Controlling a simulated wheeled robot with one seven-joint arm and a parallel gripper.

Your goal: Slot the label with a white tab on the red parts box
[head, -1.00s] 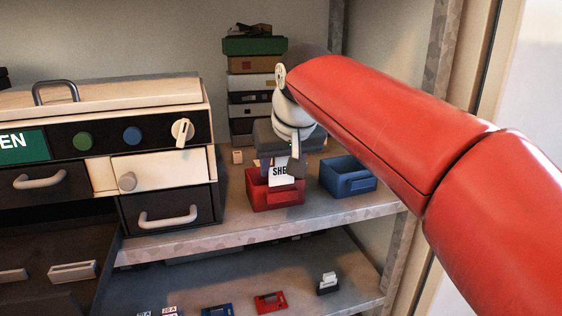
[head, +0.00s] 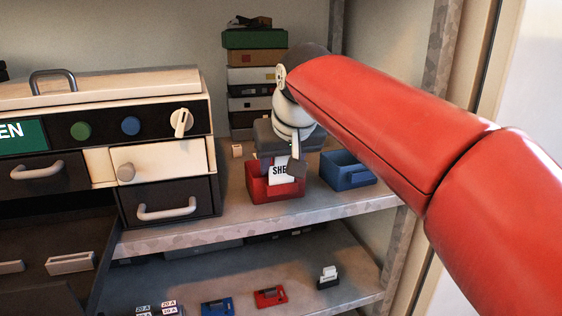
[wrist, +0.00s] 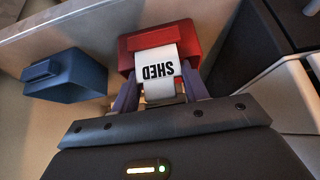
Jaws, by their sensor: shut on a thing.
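The white label (head: 279,171) with black lettering reading "SHED" is in my gripper (head: 282,164), just in front of the red parts box (head: 275,188). The red box stands on the upper shelf. In the wrist view my gripper (wrist: 160,94) is shut on the label (wrist: 156,70), with a purple-grey finger on each side. The label overlaps the face of the red box (wrist: 190,42) there. Whether it touches the box or sits in a slot cannot be told; the fingers and label hide that part of the front.
A blue box (head: 347,172) stands right of the red box. A cabinet with drawers (head: 165,190) stands left, and stacked boxes (head: 252,75) rise behind. A small pale block (head: 237,151) sits between. The lower shelf holds small red (head: 270,298) and blue (head: 217,307) parts.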

